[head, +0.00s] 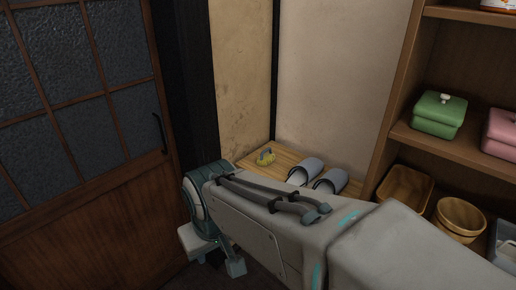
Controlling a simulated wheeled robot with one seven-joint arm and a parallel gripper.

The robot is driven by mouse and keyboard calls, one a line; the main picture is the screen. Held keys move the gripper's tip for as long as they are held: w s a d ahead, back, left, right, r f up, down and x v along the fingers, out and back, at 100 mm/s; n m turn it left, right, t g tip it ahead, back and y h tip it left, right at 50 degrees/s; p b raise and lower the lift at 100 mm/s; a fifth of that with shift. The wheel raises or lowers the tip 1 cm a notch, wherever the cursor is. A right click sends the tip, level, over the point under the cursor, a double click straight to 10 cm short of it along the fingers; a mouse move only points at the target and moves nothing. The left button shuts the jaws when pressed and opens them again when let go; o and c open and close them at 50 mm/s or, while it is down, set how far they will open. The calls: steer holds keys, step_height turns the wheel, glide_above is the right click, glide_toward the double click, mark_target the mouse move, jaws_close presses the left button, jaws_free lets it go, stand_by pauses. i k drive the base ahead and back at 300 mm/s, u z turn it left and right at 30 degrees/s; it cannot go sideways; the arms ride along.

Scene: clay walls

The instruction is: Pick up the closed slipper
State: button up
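Two grey slippers with dark-edged openings lie side by side on a low wooden shelf or bench in the corner. The left slipper (304,172) is a little farther back, and the right slipper (331,180) is partly hidden behind my arm. I cannot tell from this view how the two differ. My gripper (218,262) hangs low at the end of my arm, left of and in front of the slippers and apart from them.
A shelf unit at right holds a green lidded box (438,114), a pink box (502,131) and wooden containers (459,218). A paned door (85,120) stands at left.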

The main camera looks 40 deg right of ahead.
mark_target(307, 170)
steer(key=z, duration=0.5)
steer(key=i, duration=1)
steer(key=z, duration=1.25)
steer(key=i, duration=0.35)
steer(key=z, duration=0.2)
